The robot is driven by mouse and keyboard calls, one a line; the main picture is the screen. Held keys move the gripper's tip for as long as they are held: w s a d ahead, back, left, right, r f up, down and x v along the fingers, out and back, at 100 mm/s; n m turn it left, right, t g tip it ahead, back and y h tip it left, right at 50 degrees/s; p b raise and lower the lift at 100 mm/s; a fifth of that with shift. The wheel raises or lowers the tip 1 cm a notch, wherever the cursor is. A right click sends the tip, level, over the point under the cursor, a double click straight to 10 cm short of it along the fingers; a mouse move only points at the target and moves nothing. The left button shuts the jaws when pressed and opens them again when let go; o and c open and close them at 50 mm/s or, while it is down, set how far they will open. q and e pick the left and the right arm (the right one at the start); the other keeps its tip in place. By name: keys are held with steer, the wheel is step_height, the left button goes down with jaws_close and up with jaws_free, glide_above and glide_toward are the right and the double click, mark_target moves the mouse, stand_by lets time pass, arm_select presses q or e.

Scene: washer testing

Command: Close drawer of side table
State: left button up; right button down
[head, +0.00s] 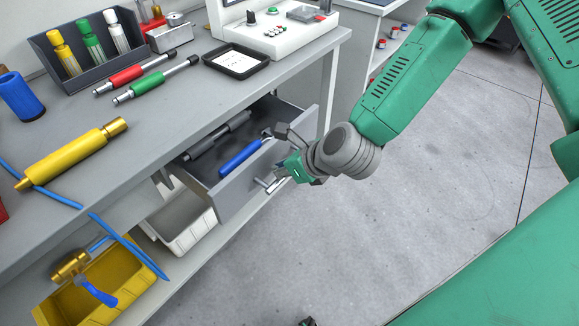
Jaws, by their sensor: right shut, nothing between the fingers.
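The grey side table (150,130) has its drawer (236,190) pulled open toward the floor side. Inside the drawer lie a blue-handled tool (240,158) and a dark grey tool (215,136). A light bar handle (266,184) sits on the drawer's front panel. My right gripper (272,158) is at the front panel, close to the handle and over the upper edge. It is shut with nothing between its fingers. Whether it touches the panel I cannot tell. My left gripper is not in view.
The tabletop holds a yellow cylinder (75,155), red and green tools (150,85), a black tray (236,61) and a control box (275,35). White (185,225) and yellow (105,285) bins stand on the lower shelf. The floor (400,200) at right is clear.

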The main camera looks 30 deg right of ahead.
steer(key=shift+w+a+f, duration=0.35)
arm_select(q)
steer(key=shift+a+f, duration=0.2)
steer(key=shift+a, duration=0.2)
arm_select(e)
steer(key=shift+a, duration=0.3)
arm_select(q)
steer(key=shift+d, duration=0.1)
arm_select(e)
steer(key=shift+w, duration=0.15)
steer(key=shift+w, duration=0.2)
glide_toward(232, 153)
steer(key=w+a, duration=0.1)
steer(key=w, duration=0.1)
steer(key=w+a+f, duration=0.1)
steer(key=w, duration=0.1)
steer(key=w+f, duration=0.1)
steer(key=w, duration=0.1)
steer(key=shift+a+f, duration=0.15)
steer(key=shift+a, duration=0.25)
steer(key=shift+w, duration=0.25)
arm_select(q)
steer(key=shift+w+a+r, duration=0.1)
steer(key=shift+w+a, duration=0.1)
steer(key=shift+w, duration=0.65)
arm_select(e)
steer(key=shift+w+r, duration=0.2)
